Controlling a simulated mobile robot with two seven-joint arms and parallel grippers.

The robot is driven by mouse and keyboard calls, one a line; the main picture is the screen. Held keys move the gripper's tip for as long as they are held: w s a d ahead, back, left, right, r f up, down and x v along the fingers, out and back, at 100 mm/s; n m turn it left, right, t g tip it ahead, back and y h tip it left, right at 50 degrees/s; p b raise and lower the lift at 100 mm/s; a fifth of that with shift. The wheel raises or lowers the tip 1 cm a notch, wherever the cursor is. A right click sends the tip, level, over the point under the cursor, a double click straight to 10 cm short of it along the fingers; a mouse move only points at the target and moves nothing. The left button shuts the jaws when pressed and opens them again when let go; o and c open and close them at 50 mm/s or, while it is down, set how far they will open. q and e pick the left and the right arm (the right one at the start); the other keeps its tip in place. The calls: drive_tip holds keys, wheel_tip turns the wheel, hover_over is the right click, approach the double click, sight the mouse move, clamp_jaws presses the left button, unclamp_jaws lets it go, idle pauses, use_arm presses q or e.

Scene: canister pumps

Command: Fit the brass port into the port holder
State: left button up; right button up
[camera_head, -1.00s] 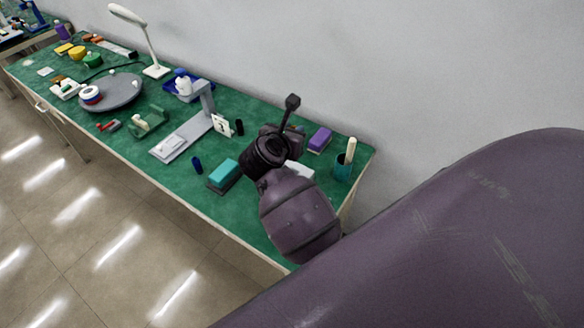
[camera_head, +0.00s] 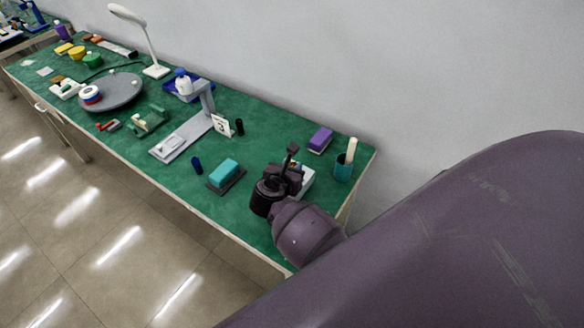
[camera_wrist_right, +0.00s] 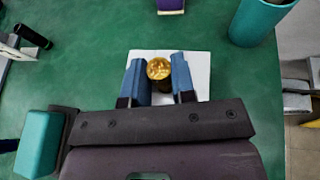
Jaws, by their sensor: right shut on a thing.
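The brass port (camera_wrist_right: 159,68) is a round gold piece between the two blue fingers of my right gripper (camera_wrist_right: 160,78) in the right wrist view. The gripper is shut on it, above a white square plate or tray (camera_wrist_right: 200,65). The wrist view does not show whether the port touches the white piece. In the head view my right gripper (camera_head: 280,187) is at the near right part of the table, hiding the port and most of the white piece (camera_head: 307,177). I cannot tell which item is the port holder. My left gripper is not in view.
A teal block on a dark base (camera_head: 224,174) stands left of my right gripper. A purple block (camera_head: 320,138) and a teal cup (camera_head: 343,168) stand behind it. A grey stand (camera_head: 185,135) and a green cradle (camera_head: 149,120) are farther left. The wall borders the table's back.

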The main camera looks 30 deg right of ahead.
drive_tip(key=shift+f, duration=0.15)
drive_tip(key=o, duration=0.9)
